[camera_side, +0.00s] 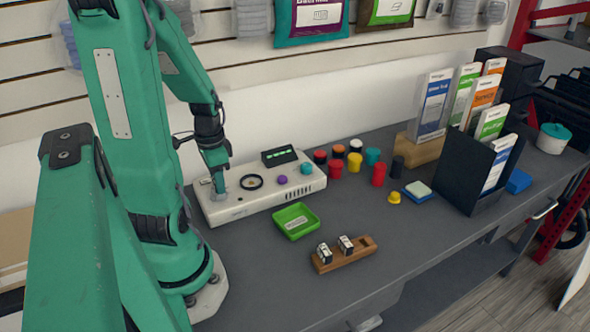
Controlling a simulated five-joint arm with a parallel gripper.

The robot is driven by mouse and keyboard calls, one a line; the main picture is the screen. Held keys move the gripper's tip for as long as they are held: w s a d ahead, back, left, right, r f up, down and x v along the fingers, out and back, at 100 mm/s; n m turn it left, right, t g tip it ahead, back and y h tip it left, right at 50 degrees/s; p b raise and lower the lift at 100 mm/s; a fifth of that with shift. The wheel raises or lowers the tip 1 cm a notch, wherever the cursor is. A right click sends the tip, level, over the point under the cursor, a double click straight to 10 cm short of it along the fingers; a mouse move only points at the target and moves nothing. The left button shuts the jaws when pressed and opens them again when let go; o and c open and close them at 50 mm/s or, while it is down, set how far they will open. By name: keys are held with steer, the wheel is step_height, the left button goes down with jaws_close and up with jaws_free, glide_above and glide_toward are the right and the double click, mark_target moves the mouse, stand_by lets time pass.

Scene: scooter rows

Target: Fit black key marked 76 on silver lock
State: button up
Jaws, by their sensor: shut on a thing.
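My gripper (218,186) points down at the left end of a white control panel (243,203). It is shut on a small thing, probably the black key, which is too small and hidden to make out. A grey metal piece, perhaps the silver lock, shows at the fingertips, mostly covered; I cannot tell whether the held thing touches it. A wooden holder (357,256) on the table carries two black-and-white pieces, one at its left end (325,254) and one near its middle (346,245). Its right end is empty. No number is readable.
The panel also has a black ring (251,182), a purple knob (282,180), a teal knob (306,168) and a display (279,156). A green tray (296,221) lies in front. Coloured caps and brochure racks (470,171) stand to the right.

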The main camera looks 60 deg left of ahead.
stand_by(0.4)
steer(key=o, duration=1.4)
steer(key=shift+o, duration=0.2)
steer(key=shift+r, duration=0.15)
steer(key=shift+r, duration=2.8)
